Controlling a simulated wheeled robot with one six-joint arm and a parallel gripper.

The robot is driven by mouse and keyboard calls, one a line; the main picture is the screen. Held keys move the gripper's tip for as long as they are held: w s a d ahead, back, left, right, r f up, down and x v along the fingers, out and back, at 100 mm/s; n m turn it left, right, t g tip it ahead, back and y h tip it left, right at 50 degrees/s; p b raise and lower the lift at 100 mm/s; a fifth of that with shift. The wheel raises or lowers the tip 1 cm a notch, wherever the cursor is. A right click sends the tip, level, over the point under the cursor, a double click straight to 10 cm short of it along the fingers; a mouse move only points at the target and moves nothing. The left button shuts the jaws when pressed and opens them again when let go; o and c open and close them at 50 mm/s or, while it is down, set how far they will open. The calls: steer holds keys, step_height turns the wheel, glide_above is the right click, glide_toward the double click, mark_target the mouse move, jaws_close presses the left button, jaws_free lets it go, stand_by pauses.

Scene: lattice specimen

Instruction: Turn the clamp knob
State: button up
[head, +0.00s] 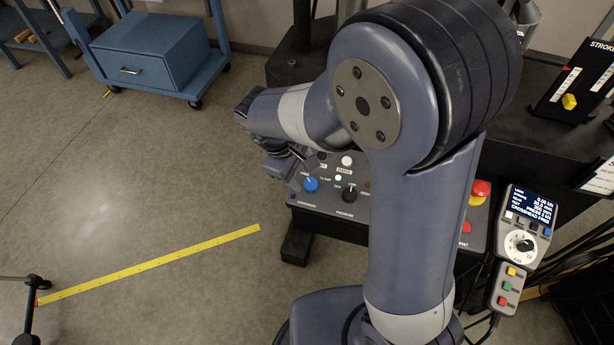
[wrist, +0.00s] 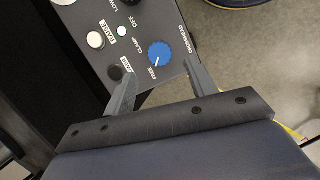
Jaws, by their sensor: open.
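The clamp knob (wrist: 159,54) is a round blue knob with a white pointer line on a grey control panel. In the wrist view it lies ahead of and between my finger tips, with labels reading CLAMP and FREE beside it. The pointer is toward the FREE label. It also shows in the head view (head: 311,184), just below my wrist. My gripper (wrist: 156,72) is open and empty, its two fingers apart. I cannot tell how high the tips are above the panel. In the head view the gripper (head: 285,160) is partly hidden by my own arm.
The panel also carries a black knob (head: 349,193), a white button (wrist: 95,39), a lit green lamp (wrist: 121,31) and a red stop button (head: 480,189). A pendant (head: 522,245) with a display hangs at the right. Open floor lies left of the panel.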

mark_target(310, 183)
steer(key=v, duration=0.4)
steer(key=shift+a+r, duration=0.1)
steer(key=shift+r, duration=0.05)
steer(key=x, duration=1.1)
steer(key=shift+b, duration=0.3)
steer(key=shift+r, duration=0.1)
